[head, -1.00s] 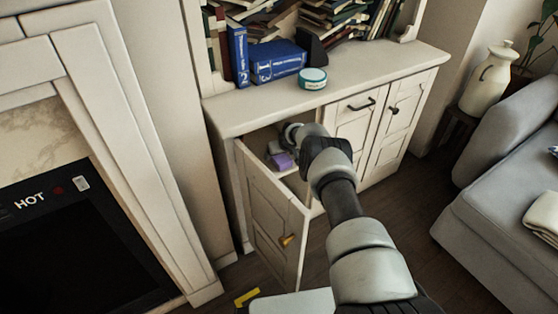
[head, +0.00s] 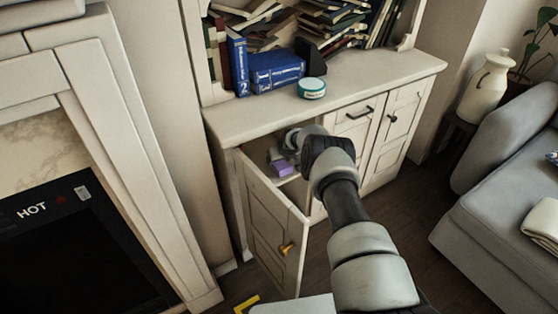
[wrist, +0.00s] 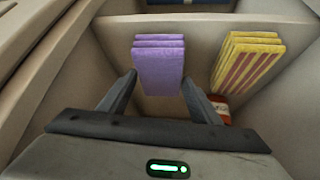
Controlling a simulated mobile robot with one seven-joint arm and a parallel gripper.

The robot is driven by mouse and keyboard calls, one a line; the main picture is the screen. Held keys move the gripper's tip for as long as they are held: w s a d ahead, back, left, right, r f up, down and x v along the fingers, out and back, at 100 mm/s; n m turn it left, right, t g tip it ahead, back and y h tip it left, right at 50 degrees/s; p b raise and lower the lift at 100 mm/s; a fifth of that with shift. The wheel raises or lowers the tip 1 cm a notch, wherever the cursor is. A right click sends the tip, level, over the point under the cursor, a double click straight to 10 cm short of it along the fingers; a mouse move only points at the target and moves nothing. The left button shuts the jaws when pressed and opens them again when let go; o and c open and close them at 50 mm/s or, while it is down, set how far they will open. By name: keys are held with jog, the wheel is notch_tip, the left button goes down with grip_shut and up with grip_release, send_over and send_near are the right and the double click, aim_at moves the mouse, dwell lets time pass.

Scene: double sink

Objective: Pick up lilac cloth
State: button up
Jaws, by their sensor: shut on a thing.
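The lilac cloth (wrist: 158,62) is a folded stack inside the open cabinet, upright between my two fingertips in the wrist view. It also shows as a small lilac patch in the head view (head: 284,168), just below my gripper (head: 280,153). My gripper (wrist: 159,78) is shut on the lilac cloth, with one finger at each side of it.
A yellow and red striped cloth (wrist: 247,65) stands close right of the lilac one. A red and white container (wrist: 220,108) is below it. Cabinet walls are close around my gripper. A tub (head: 311,88) and blue books (head: 277,68) stand on the cabinet top.

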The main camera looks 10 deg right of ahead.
jog(key=s+d+p, duration=0.3)
jog(key=s+p, duration=0.2)
jog(key=s, duration=1.2)
jog(key=shift+d, duration=0.2)
jog(key=shift+f, duration=0.1)
